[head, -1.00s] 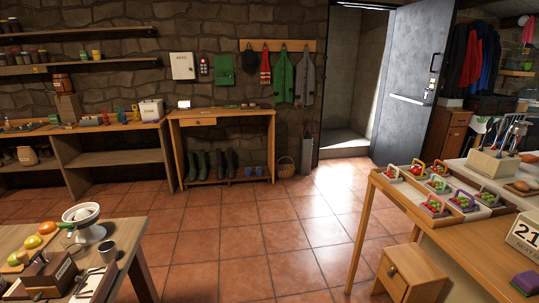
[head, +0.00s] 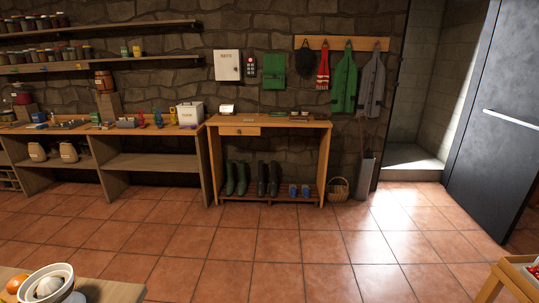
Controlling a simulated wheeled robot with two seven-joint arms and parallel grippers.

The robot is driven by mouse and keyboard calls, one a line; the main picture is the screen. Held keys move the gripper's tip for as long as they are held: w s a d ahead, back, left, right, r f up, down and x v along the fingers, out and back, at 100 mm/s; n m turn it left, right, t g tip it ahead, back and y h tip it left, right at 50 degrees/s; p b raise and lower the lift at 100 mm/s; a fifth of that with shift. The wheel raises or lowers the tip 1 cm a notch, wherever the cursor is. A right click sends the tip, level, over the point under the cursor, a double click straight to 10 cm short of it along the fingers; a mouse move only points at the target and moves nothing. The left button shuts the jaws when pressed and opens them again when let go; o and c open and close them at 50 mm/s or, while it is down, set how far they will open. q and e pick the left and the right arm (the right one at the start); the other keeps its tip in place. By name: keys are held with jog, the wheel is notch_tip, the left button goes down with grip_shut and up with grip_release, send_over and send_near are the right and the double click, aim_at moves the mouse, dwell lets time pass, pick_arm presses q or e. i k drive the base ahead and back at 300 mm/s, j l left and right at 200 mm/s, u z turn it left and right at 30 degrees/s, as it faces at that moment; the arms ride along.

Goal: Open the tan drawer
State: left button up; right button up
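A wooden side table (head: 300,123) stands against the stone wall ahead. Under its top at the left is a tan drawer (head: 226,131) with a small dark knob. The drawer looks shut, its front about flush with the table. Neither of my grippers is in view.
Boots (head: 237,178) and blue shoes (head: 299,191) stand on the table's low shelf. A basket (head: 338,189) and a tall grey bin (head: 366,176) are to its right. A workbench (head: 150,163) adjoins at left. The tiled floor (head: 270,245) ahead is clear between near tables at both lower corners.

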aim_at(236, 130)
jog(key=i+l+u, duration=0.1)
jog(key=i, duration=2.25)
